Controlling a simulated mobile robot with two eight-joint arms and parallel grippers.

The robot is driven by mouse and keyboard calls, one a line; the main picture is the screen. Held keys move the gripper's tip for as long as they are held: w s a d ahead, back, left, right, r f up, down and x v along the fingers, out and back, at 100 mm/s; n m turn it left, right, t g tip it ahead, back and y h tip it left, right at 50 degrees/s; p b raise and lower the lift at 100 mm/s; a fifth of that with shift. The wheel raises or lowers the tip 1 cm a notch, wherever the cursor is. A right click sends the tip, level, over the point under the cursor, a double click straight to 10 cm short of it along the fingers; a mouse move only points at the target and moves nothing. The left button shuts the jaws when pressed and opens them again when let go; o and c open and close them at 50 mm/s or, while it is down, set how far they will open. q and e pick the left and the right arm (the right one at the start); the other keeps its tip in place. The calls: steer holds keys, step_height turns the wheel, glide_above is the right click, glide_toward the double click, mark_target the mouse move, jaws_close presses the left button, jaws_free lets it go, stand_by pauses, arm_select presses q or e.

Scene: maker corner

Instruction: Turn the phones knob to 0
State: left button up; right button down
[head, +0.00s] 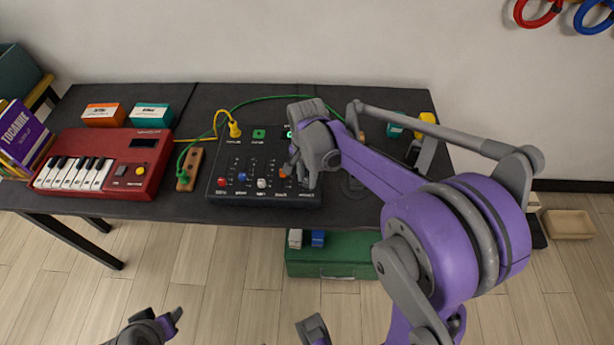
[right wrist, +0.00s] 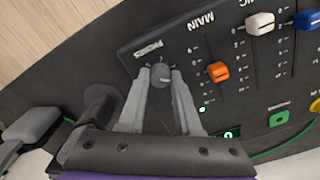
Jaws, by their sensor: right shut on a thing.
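The phones knob (right wrist: 160,75) is a small grey round knob near a corner of the black mixer panel, beside the printed word PHONES in the right wrist view. My right gripper (right wrist: 162,82) is shut on the knob, with one grey finger on each side of it. In the head view my right gripper (head: 300,172) reaches down over the right part of the mixer (head: 226,168) and hides the knob.
Orange (right wrist: 218,71), white (right wrist: 260,23) and blue (right wrist: 306,19) faders stand near the right gripper. Yellow (head: 236,130) and green cables plug into the mixer's back. A red keyboard (head: 105,162) stands left. A green case (head: 330,262) is below the table's front edge.

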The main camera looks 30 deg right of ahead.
mark_target(307, 180)
steer(key=n, duration=0.4)
steer(key=shift+n, duration=0.3)
steer(key=n, duration=0.4)
steer(key=shift+n, duration=0.3)
steer(key=n, duration=0.4)
steer(key=shift+n, duration=2.5)
steer(key=c, duration=0.6)
jaws_free()
step_height(307, 180, up, 11)
steer(key=p, duration=0.1)
